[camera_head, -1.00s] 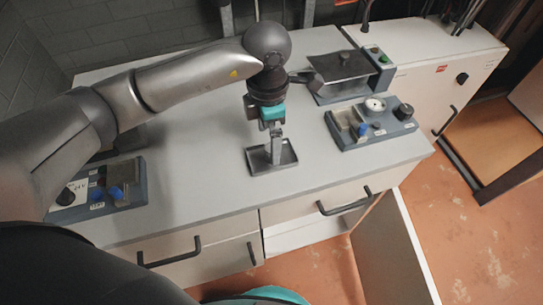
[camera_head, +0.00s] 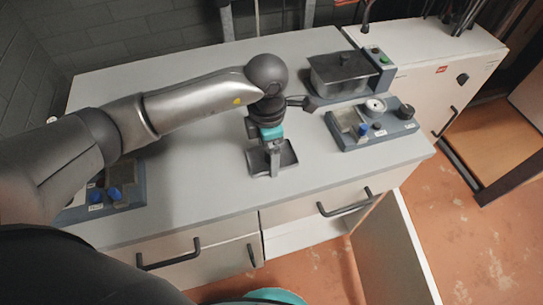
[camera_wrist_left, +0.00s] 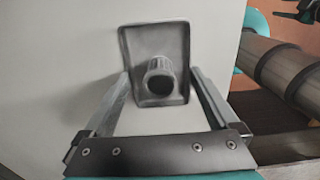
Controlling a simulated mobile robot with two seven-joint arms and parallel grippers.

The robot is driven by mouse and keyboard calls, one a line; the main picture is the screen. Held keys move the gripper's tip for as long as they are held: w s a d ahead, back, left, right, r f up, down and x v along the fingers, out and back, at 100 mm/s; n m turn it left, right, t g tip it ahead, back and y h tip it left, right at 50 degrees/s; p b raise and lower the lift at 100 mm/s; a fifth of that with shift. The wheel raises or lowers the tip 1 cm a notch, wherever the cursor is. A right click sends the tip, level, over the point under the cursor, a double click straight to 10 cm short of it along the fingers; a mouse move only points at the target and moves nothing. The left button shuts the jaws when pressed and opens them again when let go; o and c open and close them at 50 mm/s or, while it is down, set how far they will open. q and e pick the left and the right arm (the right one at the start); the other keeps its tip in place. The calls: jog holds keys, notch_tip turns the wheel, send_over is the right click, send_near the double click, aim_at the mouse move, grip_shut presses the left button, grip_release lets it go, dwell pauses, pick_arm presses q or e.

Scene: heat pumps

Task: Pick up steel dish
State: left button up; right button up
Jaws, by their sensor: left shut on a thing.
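The steel dish (camera_head: 288,153) is a shallow dark grey square tray near the front of the grey worktop. My left gripper (camera_head: 274,169) reaches down to it from above. In the left wrist view, the dish (camera_wrist_left: 136,50) lies between the two fingers of the left gripper (camera_wrist_left: 160,76), which are shut on its sides. A small grey cylinder (camera_wrist_left: 160,77) stands in the dish. In the head view, the gripper hides part of the dish and the cylinder. I cannot tell whether the dish is clear of the worktop.
A device with a gauge (camera_head: 374,106) stands to the right on the worktop (camera_head: 190,170). A lidded grey box (camera_head: 343,73) is behind it. A device with blue knobs (camera_head: 124,192) is at the left, partly behind my arm. The worktop's front edge is close to the dish.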

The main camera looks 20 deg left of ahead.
pick_arm(q)
jog(key=c, duration=0.6)
jog(key=shift+r, duration=0.15)
jog(key=shift+c, duration=0.2)
